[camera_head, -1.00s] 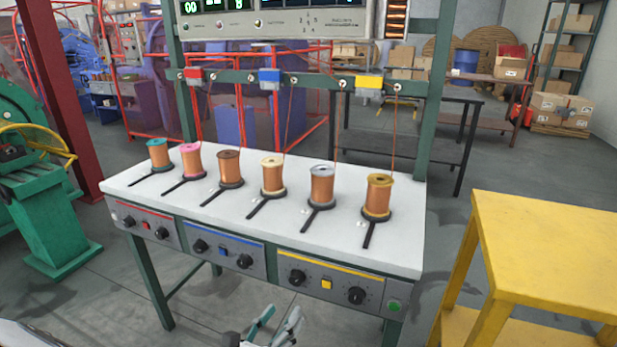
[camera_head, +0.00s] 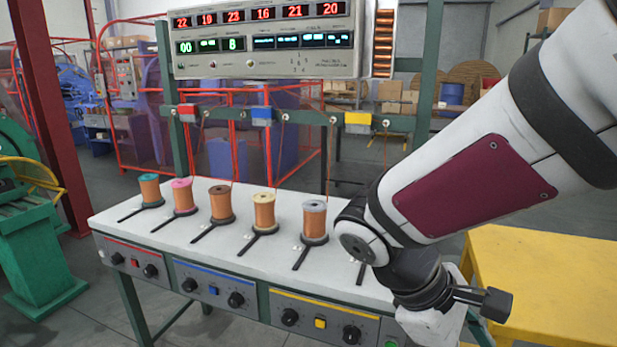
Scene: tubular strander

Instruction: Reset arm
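My arm (camera_head: 470,195) reaches in from the upper right, and its wrist (camera_head: 400,255) hangs in front of the right end of the white bench. The fingers of my gripper are not visible; the hand end runs out at the bottom edge. No held object shows. Copper spools stand in a row on the bench: teal-topped (camera_head: 150,190), pink-topped (camera_head: 182,196), brown-topped (camera_head: 221,204), cream-topped (camera_head: 264,212) and grey-topped (camera_head: 314,221). The place right of the grey-topped spool is hidden behind my wrist.
The bench front carries knobs and buttons (camera_head: 212,290). A display unit (camera_head: 270,42) hangs above, over a rail with red, blue and yellow blocks (camera_head: 262,115). A yellow table (camera_head: 550,270) stands at the right, partly behind my arm. A green machine (camera_head: 40,245) stands at the left.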

